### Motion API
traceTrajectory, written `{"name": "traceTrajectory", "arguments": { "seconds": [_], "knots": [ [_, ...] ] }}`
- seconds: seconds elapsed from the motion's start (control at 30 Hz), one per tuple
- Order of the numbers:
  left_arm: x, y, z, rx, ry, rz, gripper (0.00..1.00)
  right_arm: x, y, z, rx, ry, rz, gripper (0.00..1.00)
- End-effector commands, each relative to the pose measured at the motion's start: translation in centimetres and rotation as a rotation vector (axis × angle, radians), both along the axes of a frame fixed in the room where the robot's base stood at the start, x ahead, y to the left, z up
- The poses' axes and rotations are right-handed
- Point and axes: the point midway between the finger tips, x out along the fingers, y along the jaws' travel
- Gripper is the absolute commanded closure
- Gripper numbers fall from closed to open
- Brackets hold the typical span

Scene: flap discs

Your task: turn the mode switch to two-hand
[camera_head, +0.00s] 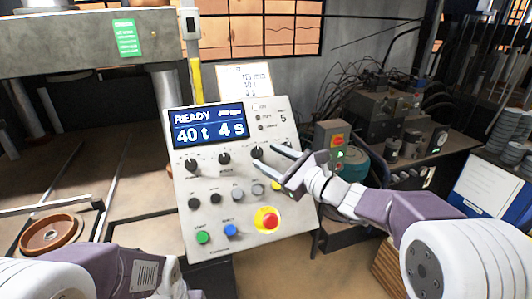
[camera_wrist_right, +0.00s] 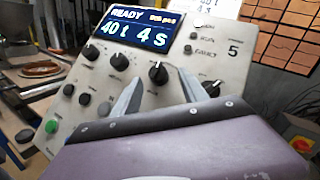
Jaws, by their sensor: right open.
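The control panel (camera_head: 215,185) is a tilted light-grey box with a blue display (camera_head: 209,127) reading READY, 40 t and 4 s. Below the display is a row of black rotary knobs: a left knob (camera_head: 191,164), a middle knob (camera_head: 224,158) and a right knob (camera_head: 257,152). Their small labels are too blurred to show which is the mode switch. My right gripper (camera_head: 275,167) is open in front of the panel's right side. In the right wrist view, a black knob (camera_wrist_right: 158,72) appears between its fingertips; contact cannot be told. My left gripper is out of view.
A red emergency button (camera_head: 268,219) on a yellow base, a green button (camera_head: 202,237) and a blue button (camera_head: 230,230) sit low on the panel. A cluttered bench (camera_head: 440,150) stands right. A brown disc (camera_head: 47,233) lies left.

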Motion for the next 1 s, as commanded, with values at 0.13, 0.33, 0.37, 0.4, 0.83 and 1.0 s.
{"name": "traceTrajectory", "arguments": {
  "seconds": [0.13,0.33,0.37,0.4,0.83,1.0],
  "knots": [
    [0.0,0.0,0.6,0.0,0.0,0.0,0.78,1.1,1.1,0.1,0.0,0.0,0.001,0.49],
    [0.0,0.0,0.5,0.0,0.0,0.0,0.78,1.4,1.3,0.0,0.0,0.0,-0.001,0.49],
    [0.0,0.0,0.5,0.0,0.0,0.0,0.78,1.4,1.3,0.0,0.0,0.0,-0.001,0.49],
    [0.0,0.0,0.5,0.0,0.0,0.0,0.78,1.3,1.3,0.0,0.0,-0.001,-0.001,0.49],
    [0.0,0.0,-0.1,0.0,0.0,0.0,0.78,1.3,1.3,-0.2,0.007,0.001,-0.008,1.0],
    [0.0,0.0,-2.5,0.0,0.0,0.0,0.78,1.2,1.5,-0.7,0.05,0.01,-0.045,1.0]
  ]
}}
